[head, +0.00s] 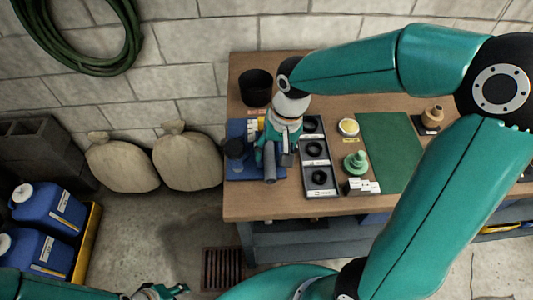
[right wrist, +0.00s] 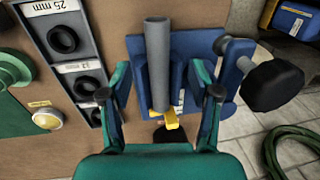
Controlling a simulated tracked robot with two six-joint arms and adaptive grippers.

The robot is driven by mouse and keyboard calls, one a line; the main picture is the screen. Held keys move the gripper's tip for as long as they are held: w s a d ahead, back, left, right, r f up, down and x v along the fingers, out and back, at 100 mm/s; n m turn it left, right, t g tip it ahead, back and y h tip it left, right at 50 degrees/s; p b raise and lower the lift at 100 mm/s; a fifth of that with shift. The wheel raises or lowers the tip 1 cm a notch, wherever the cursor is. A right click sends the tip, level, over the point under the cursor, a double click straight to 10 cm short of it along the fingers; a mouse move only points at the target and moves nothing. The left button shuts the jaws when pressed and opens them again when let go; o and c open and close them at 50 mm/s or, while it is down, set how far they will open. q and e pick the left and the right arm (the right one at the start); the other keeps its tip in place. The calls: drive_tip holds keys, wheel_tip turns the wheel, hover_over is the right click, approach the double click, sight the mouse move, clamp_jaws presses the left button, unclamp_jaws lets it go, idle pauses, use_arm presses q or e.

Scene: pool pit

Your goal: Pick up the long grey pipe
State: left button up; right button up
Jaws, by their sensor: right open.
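The long grey pipe (right wrist: 158,62) shows in the right wrist view, set between the blue jaws of a vice (right wrist: 232,62) with a black knob. In the head view its end (head: 270,168) sticks out toward the front of the workbench. My right gripper (right wrist: 160,93) is open, one finger on each side of the pipe, with a gap to both. In the head view the right gripper (head: 272,150) is over the vice and hides part of the pipe. My left gripper (head: 160,291) is low at the bottom edge, small and partly cut off, away from the bench.
A black tray (head: 320,191) with dark rings lies just right of the vice. A green mat (head: 388,150), a green fitting (head: 355,163) and a yellow-topped tin (head: 348,127) are further right. A black pot (head: 256,88) stands behind. Sacks (head: 188,160) lie left of the bench.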

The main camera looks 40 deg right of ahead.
sight(271, 166)
drive_tip(key=shift+w+a+f+p, duration=0.1)
drive_tip(key=shift+a+f+p, duration=0.15)
drive_tip(key=shift+f, duration=1.3)
drive_tip(key=shift+a+f+p, duration=0.15)
drive_tip(key=shift+f+p, duration=0.05)
drive_tip(key=shift+f, duration=1.3)
clamp_jaws()
